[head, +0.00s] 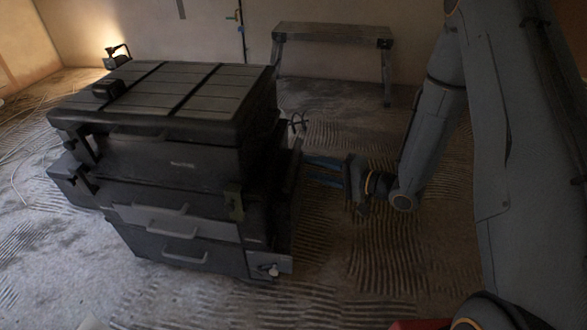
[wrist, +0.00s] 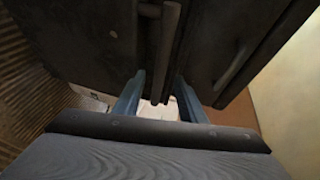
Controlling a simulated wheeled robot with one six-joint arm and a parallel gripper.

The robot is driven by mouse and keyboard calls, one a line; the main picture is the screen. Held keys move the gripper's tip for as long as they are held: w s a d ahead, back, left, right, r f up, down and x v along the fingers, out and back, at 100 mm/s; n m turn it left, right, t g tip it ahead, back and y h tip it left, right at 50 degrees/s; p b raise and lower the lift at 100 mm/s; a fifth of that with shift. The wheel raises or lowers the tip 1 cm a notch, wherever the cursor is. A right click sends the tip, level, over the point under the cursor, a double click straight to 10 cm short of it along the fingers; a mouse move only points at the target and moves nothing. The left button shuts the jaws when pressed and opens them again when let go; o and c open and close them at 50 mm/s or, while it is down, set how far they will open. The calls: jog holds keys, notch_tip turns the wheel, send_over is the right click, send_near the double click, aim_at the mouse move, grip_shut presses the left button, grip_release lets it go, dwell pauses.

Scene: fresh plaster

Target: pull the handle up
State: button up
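A black wheeled tool chest (head: 180,165) stands on the floor left of centre in the head view. In the wrist view its dark side (wrist: 90,35) fills the top. A slim grey bar (wrist: 168,45), which looks like the handle, runs down the middle there, between my fingers. My gripper (head: 308,170) is at the right side of the chest, with its blue fingers pointing at it. The fingers (wrist: 160,98) are apart, one on each side of the bar, with gaps visible. In the head view the bar cannot be made out clearly.
A grey work platform (head: 330,35) stands by the back wall. A small dark lamp-like thing (head: 117,56) is behind the chest at left. Grey drawer pulls (head: 185,257) stick out at the chest's front. The ridged floor (head: 345,270) in front of my gripper is clear.

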aim_at(293, 163)
jog(key=b+x, duration=0.2)
jog(key=x, duration=0.5)
jog(key=shift+w+a, duration=0.2)
jog(key=shift+a, duration=0.1)
grip_shut()
